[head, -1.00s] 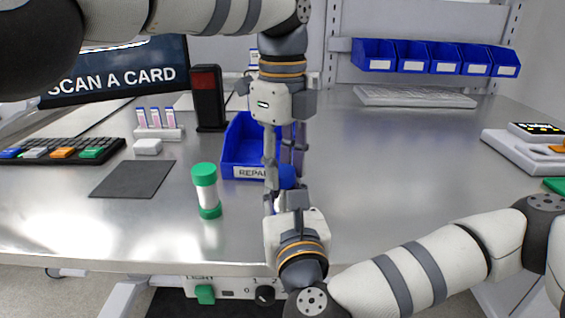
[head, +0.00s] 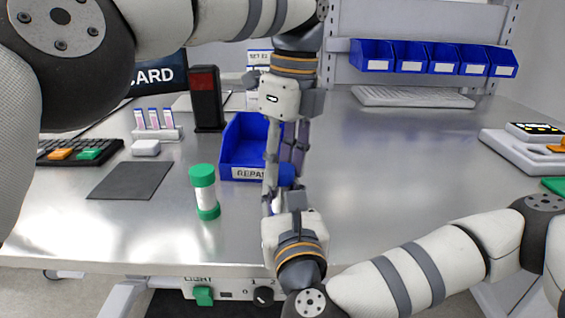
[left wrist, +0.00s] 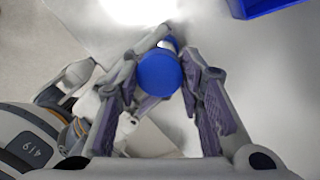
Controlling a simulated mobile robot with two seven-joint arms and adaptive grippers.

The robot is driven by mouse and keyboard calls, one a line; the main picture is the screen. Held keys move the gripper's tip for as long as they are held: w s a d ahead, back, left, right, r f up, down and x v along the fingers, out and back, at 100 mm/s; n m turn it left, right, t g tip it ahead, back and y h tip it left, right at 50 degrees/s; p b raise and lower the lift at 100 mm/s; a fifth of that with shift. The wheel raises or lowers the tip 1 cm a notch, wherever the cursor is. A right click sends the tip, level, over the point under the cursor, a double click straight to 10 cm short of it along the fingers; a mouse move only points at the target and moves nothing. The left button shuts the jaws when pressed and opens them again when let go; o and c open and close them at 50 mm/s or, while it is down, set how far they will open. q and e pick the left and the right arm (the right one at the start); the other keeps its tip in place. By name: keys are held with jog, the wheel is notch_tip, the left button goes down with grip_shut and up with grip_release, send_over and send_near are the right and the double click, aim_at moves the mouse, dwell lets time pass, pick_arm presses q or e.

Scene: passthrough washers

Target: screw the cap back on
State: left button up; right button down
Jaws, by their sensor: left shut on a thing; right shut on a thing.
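A round blue cap (left wrist: 159,73) shows between the fingers of my left gripper (left wrist: 158,70) in the left wrist view, and the gripper is shut on it. In the head view the left gripper (head: 284,178) points straight down, and part of the blue cap (head: 287,173) shows between its fingers. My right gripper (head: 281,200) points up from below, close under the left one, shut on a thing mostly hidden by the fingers. A small white part (left wrist: 166,43) shows beside the cap. I cannot tell whether the cap sits on a container's neck.
A white jar with green ends (head: 205,192) stands on the metal table left of the grippers. A blue bin (head: 240,150) labelled REPAIR is behind them. A dark mat (head: 130,180), a tube rack (head: 157,133) and a red-topped black post (head: 206,98) lie left.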

pick_arm(q)
jog(key=shift+f, duration=0.7)
dwell(0.6)
jog(key=shift+o, duration=0.2)
jog(key=shift+f, duration=0.4)
jog(key=shift+o, duration=0.2)
jog(key=shift+s+r+y, duration=0.1)
jog(key=shift+r+y, duration=0.2)
jog(key=shift+r, duration=0.1)
jog(key=shift+c, duration=0.3)
jog(key=shift+r, duration=0.15)
jog(key=shift+s+a+r, duration=0.1)
jog(key=shift+s+r, duration=0.05)
jog(key=shift+r, duration=0.05)
jog(key=shift+r, duration=0.1)
